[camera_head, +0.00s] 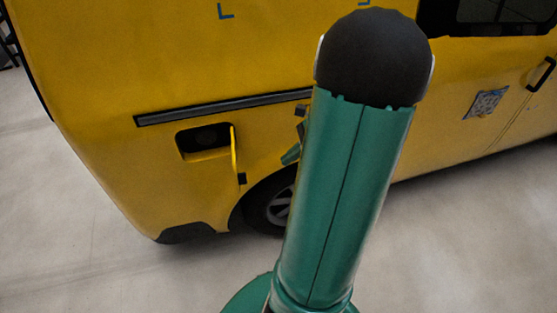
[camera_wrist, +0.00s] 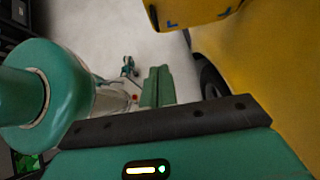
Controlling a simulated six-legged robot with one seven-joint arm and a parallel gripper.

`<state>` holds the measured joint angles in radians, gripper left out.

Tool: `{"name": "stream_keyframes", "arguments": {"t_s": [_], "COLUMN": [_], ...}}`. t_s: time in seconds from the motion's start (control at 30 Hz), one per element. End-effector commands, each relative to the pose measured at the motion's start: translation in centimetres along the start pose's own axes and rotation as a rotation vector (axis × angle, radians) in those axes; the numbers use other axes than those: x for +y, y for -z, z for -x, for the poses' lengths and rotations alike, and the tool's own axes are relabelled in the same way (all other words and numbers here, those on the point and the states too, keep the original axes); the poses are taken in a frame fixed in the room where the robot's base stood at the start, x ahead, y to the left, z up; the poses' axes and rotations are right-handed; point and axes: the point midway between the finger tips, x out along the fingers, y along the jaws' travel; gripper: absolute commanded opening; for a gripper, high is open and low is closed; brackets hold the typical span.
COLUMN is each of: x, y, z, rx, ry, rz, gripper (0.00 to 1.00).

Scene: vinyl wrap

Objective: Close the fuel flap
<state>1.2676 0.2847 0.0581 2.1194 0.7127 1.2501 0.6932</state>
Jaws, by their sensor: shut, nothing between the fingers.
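The fuel flap (camera_head: 234,150) is a thin yellow panel seen nearly edge-on in the head view. It stands open at the right side of the dark fuel recess (camera_head: 205,138) in the yellow vehicle's side. In the wrist view, a yellow panel with blue corner marks at the top edge appears to be the flap (camera_wrist: 195,14), apart from my gripper. My gripper (camera_wrist: 165,122) shows as a green housing with a dark bar across the bottom of the wrist view; it is shut and empty. In the head view my upright arm hides most of it.
The yellow vehicle (camera_head: 100,80) fills the back, with a dark trim strip (camera_head: 220,107) above the recess and a wheel (camera_head: 268,205) below right. It also shows at the right of the wrist view (camera_wrist: 265,75). The pale floor (camera_head: 80,260) at the left is clear.

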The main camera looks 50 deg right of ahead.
Motion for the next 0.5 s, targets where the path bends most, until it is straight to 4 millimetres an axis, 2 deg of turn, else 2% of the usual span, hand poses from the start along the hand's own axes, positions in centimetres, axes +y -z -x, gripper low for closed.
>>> {"name": "stream_keyframes", "arguments": {"t_s": [0.37, 0.5], "x": [0.1, 0.2], "y": [0.0, -1.6], "z": [-7.6, -9.3], "rx": [-0.001, 0.001], "ry": [-0.006, -0.004], "rz": [0.001, 0.005], "gripper": [0.00, 0.00]}}
